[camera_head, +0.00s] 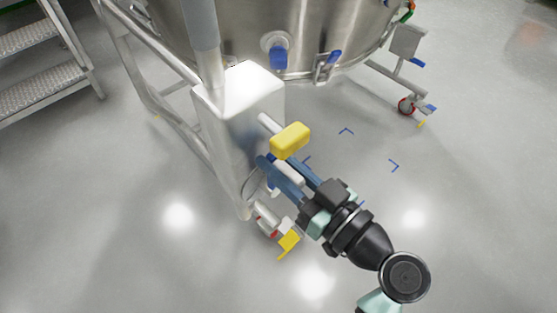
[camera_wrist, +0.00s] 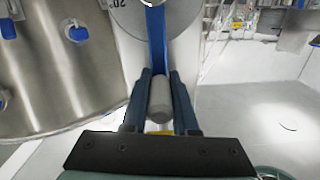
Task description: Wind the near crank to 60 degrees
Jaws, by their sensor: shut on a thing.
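The crank shows in the wrist view as a blue arm (camera_wrist: 157,42) running down from a round grey dial (camera_wrist: 128,14) with printed marks. Its grey cylindrical handle (camera_wrist: 160,98) lies between the two dark blue fingers of my gripper (camera_wrist: 161,80), which is shut on it. In the head view the pale handle (camera_head: 290,173) shows between the fingers of my gripper (camera_head: 287,166), in front of the white box (camera_head: 238,98). The box hides the dial there, and the dial's top is cut off in the wrist view, so the crank's angle cannot be read.
A yellow block-shaped handle (camera_head: 291,140) sticks out from the white box just above my fingers. A large steel vessel (camera_head: 275,30) on a wheeled frame stands behind. Metal steps (camera_head: 40,75) are at the left.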

